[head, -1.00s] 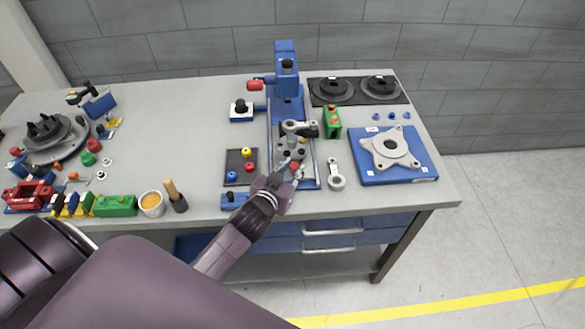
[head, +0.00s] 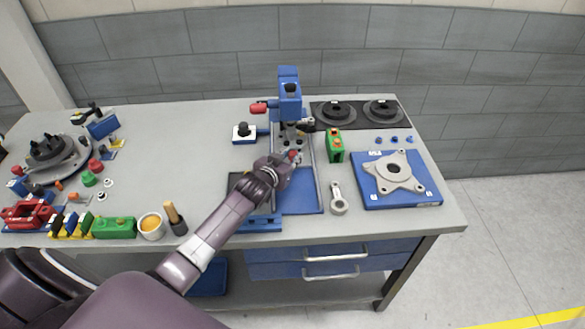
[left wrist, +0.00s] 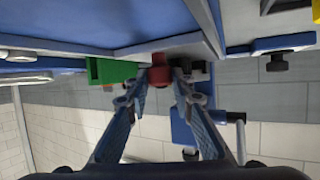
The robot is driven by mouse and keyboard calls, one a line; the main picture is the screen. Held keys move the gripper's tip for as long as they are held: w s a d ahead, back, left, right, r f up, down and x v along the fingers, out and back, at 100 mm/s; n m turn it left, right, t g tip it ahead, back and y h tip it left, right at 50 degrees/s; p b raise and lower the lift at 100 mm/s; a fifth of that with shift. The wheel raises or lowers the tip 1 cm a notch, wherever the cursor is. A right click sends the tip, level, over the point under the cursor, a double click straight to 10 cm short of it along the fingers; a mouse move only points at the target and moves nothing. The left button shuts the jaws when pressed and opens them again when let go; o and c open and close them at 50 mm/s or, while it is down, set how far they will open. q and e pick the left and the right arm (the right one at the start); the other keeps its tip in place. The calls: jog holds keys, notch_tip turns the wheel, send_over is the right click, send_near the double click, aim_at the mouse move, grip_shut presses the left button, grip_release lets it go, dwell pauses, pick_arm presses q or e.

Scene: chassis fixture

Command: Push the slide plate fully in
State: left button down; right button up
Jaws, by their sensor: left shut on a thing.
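The grey slide plate (head: 291,138) sits at the far end of its blue track (head: 301,198), close against the blue press (head: 289,95). Part of it is hidden by the press and my gripper. A red knob (head: 293,155) stands at its near end. My left gripper (head: 287,161) is at this knob, shut on it. In the left wrist view the red knob (left wrist: 159,74) is between the fingertips of my left gripper (left wrist: 160,84). The near part of the track is bare. My right gripper is not in view.
A blue plate (head: 422,198) with a flange lies further right. The red press handle (head: 258,107) sticks out left. Small parts fill the table's left end.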

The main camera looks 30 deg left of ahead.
pick_arm(q)
jog(key=shift+w+a, duration=0.25)
jog(key=shift+w, duration=0.05)
jog(key=shift+r, duration=0.15)
jog(key=c, duration=1.9)
grip_release()
jog(key=shift+a, duration=0.1)
jog(key=shift+c, duration=0.2)
jog(key=shift+o, duration=1.4)
jog(key=shift+w, duration=0.15)
jog(key=v, duration=1.2)
